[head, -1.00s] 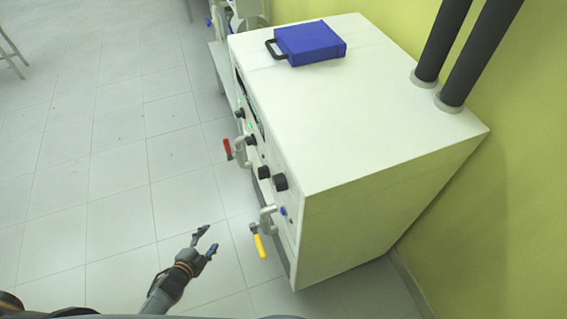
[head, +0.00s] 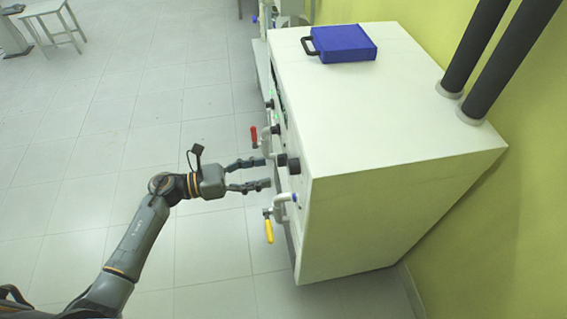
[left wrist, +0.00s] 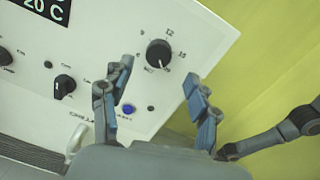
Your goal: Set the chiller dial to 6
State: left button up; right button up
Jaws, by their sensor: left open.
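The chiller is a white cabinet (head: 400,130) with its control panel on the left side in the head view. Its black numbered dial (left wrist: 158,53) shows in the left wrist view, with 9, 12 and 15 legible around it. A light mark sits at the dial's lower edge; I cannot read its exact setting. The dial also shows edge-on in the head view (head: 293,166). My left gripper (head: 265,172) is open and empty, pointing at the panel just short of the dial. In the left wrist view its fingers (left wrist: 157,72) lie below and on both sides of the dial. My right gripper is not visible.
A second black knob (left wrist: 64,88), a blue button (left wrist: 128,108) and a display (left wrist: 50,8) are on the panel. Yellow-handled (head: 269,231) and red-handled (head: 254,136) valves stick out beside the gripper. A blue case (head: 342,43) lies on top.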

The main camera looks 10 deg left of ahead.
aim_at(293, 164)
pick_arm(q)
jog(key=p+x, duration=0.1)
jog(key=x, duration=0.5)
jog(key=shift+w+d, duration=0.1)
jog(key=shift+c, duration=0.2)
jog(key=c, duration=1.1)
